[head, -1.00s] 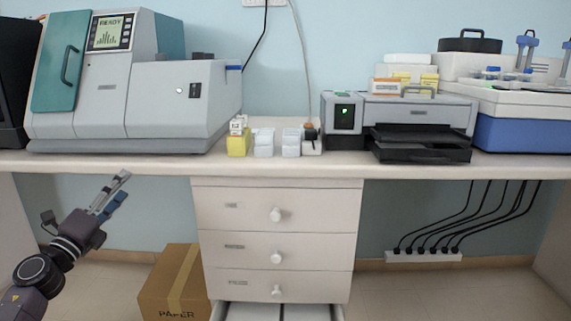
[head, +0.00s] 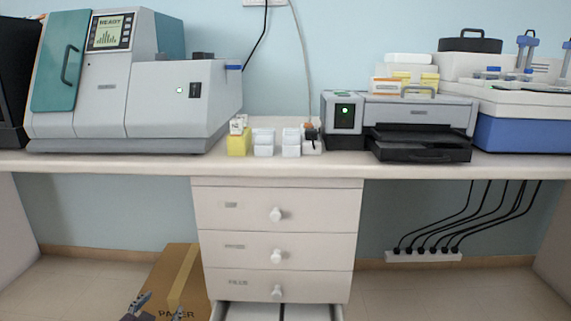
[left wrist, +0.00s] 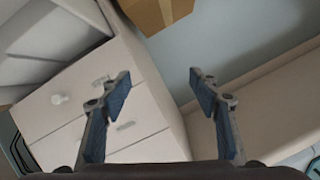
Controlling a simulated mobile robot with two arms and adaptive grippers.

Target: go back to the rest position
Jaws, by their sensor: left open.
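My left gripper (head: 140,306) is at the bottom edge of the head view, low in front of the cardboard box (head: 176,272) and left of the drawer unit. Most of its arm is out of the picture. In the left wrist view the same gripper (left wrist: 160,84) has its two blue-padded fingers wide apart with nothing between them. My right gripper is in neither view.
The white drawer unit (head: 276,195) stands under the bench (head: 280,170), its lowest drawer (head: 283,312) pulled out. Machines and small containers stand on the bench. A power strip (head: 423,257) with hanging cables is at the right.

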